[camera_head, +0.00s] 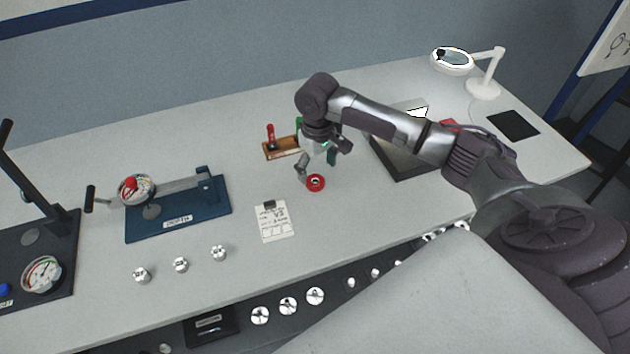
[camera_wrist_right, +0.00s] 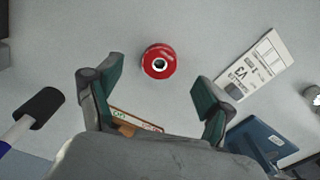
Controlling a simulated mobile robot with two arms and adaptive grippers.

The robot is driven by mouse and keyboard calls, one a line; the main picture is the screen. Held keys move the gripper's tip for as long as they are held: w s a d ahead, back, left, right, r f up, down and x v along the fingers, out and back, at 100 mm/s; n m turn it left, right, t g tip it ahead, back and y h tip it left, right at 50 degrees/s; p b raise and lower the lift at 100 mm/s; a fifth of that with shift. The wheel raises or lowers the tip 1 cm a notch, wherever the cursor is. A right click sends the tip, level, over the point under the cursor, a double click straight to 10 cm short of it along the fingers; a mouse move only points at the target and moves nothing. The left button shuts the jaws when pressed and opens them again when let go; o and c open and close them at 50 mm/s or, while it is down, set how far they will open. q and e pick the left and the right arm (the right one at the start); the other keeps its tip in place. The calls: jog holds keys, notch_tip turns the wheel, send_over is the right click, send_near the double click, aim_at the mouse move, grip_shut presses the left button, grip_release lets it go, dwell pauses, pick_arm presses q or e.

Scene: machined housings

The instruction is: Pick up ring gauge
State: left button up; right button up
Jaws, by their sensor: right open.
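The ring gauge, a red ring with a shiny metal bore, lies flat on the bench; it shows in the head view (camera_head: 315,183) and in the right wrist view (camera_wrist_right: 158,62). My right gripper (camera_head: 318,168) is open and above the bench, close to the ring in the head view. In the right wrist view, the two green-padded fingers (camera_wrist_right: 157,95) are spread wide. The ring lies beyond the fingertips, roughly between their lines, with nothing touching it. My left gripper is not in view.
A wooden rack (camera_head: 283,148) with red and green handled tools stands behind the ring. A paper card (camera_head: 275,222) lies to its left, near a blue fixture (camera_head: 180,215) with a dial. A dark tray (camera_head: 405,165) stands to the right. Several small metal parts line the front.

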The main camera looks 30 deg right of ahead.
aim_at(315, 178)
jog(key=f, duration=0.4)
jog(key=shift+w+f+p, duration=0.25)
jog(key=shift+f+p, duration=0.05)
jog(key=shift+p, duration=0.1)
jog(key=shift+r, duration=0.1)
jog(key=c, duration=1.3)
